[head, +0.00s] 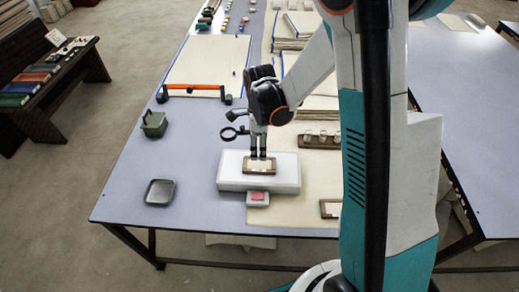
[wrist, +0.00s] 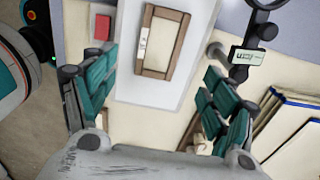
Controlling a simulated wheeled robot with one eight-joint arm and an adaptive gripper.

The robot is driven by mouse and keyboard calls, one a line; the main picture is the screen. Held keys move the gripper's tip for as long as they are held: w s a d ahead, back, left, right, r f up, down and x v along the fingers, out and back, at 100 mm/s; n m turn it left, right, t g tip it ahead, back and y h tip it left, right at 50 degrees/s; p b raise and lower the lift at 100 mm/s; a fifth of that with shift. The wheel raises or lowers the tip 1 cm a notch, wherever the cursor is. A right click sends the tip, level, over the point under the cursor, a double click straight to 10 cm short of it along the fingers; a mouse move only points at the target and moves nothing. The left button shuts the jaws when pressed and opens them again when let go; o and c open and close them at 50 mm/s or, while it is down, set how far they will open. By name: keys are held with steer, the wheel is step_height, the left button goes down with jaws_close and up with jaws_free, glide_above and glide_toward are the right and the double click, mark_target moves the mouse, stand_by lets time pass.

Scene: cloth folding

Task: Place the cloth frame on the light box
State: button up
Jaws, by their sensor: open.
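The cloth frame (head: 248,171), a small brown wooden rectangle around pale cloth, appears to lie flat on top of the white light box (head: 285,180). In the wrist view the frame (wrist: 151,52) shows whole, with the white box top (wrist: 140,88) around it. My gripper (head: 258,154) is just above the frame, pointing down. In the wrist view its teal fingers stand wide apart, one on each side, with nothing held between them. Whether the fingertips touch the frame cannot be told.
A grey tray (head: 160,192) and a green container (head: 154,123) are to the left.

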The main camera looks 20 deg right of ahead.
steer(key=s+r+n+t, duration=0.25)
steer(key=r+n, duration=0.25)
steer(key=r, duration=0.3)
steer(key=s+r+n+t, duration=0.1)
steer(key=s+r+n, duration=0.35)
steer(key=r, duration=0.35)
steer(key=s+r+n+t, duration=0.3)
steer(key=s+r+n, duration=0.3)
steer(key=s+n, duration=0.5)
steer(key=shift+s+r+n+t, duration=0.2)
steer(key=shift+r+n+t, duration=0.15)
steer(key=shift+n, duration=0.6)
